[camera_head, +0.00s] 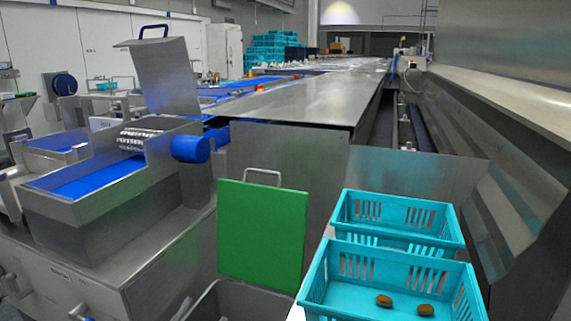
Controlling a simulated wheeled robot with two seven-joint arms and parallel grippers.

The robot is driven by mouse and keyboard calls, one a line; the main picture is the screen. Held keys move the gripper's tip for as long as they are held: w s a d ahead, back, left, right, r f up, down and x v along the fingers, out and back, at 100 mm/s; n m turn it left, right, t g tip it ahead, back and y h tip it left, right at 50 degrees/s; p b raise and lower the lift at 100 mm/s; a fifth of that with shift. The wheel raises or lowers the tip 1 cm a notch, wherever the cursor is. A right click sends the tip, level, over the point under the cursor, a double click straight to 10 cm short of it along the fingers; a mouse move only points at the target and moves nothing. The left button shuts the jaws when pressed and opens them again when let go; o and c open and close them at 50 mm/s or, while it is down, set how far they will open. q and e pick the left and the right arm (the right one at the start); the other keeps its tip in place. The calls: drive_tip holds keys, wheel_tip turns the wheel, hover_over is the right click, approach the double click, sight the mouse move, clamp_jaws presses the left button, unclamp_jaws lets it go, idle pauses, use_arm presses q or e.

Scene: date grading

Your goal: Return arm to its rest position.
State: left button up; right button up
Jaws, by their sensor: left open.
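Neither of my grippers can be made out in the head view. Two brown dates, one on the left (384,300) and one on the right (426,310), lie apart on the floor of the near teal crate (318,281). A second teal crate (450,232) stands just behind it and looks empty, though its floor is partly hidden by its near wall. The near crate's front is cut off by the bottom edge of the picture.
A green panel with a metal handle (260,232) stands upright left of the crates, behind a grey bin (240,303). A steel machine with a blue belt (90,180) fills the left. A long steel surface (300,100) runs back; a steel wall (500,150) bounds the right.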

use_arm(q)
drive_tip(key=s+a+f+n+g+y, duration=0.2)
drive_tip(key=s+f+n+g, duration=0.15)
drive_tip(key=f, duration=0.65)
drive_tip(key=s+a+f+n+g+y, duration=0.1)
drive_tip(key=s+f+n+g+y, duration=0.2)
drive_tip(key=f, duration=0.7)
drive_tip(key=s+d+f+n+g+h, duration=0.1)
drive_tip(key=s+f+g, duration=0.4)
drive_tip(key=s, duration=0.4)
drive_tip(key=s+d+f+g+h, duration=0.1)
drive_tip(key=s+d+f+g, duration=0.15)
drive_tip(key=s+f, duration=0.6)
drive_tip(key=s+a+f+y+p, duration=0.1)
drive_tip(key=a+f+p, duration=0.2)
drive_tip(key=f+p, duration=1.1)
drive_tip(key=shift+f+g, duration=0.3)
drive_tip(key=shift+f, duration=0.55)
use_arm(e)
wheel_tip(320, 180, down, 17)
drive_tip(key=s+d, duration=0.1)
drive_tip(key=d, duration=0.1)
drive_tip(key=shift+s+h, duration=0.15)
drive_tip(key=shift+h, duration=0.25)
use_arm(q)
drive_tip(key=shift+s+n, duration=0.15)
drive_tip(key=shift+n, duration=0.1)
use_arm(e)
drive_tip(key=shift+r, duration=0.1)
